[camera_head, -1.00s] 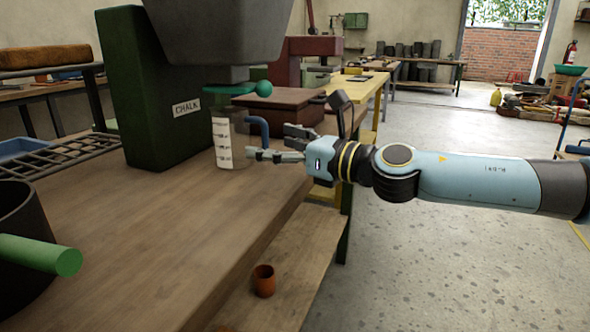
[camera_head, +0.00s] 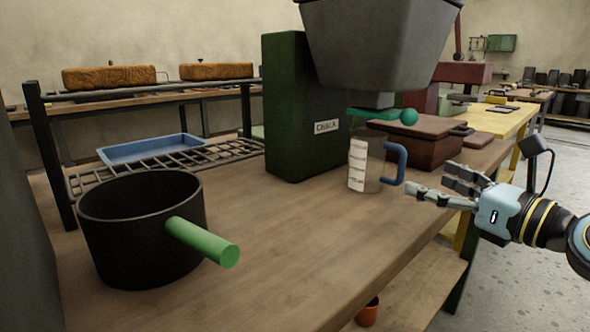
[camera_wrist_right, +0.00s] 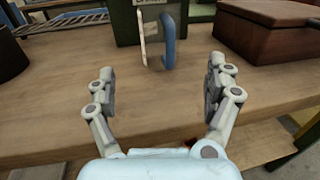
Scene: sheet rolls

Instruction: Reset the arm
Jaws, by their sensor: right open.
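My right gripper (camera_head: 452,188) is open and empty at the right edge of the wooden bench. A clear measuring jug (camera_head: 366,165) with a white scale and a blue handle (camera_head: 394,164) stands upright on the bench, under the spout of the green chalk dispenser (camera_head: 298,115). The gripper is apart from the handle, to its right. In the right wrist view the two fingers (camera_wrist_right: 158,92) are spread wide with bare bench between them, and the blue handle (camera_wrist_right: 168,42) is beyond the fingertips. My left gripper is not in view.
A black pot (camera_head: 140,235) with a green handle stands at the bench's left front. A wire rack (camera_head: 160,165) and blue tray (camera_head: 150,148) lie behind it. A brown box (camera_head: 415,140) is behind the jug. An orange cup (camera_head: 367,313) stands on the lower shelf.

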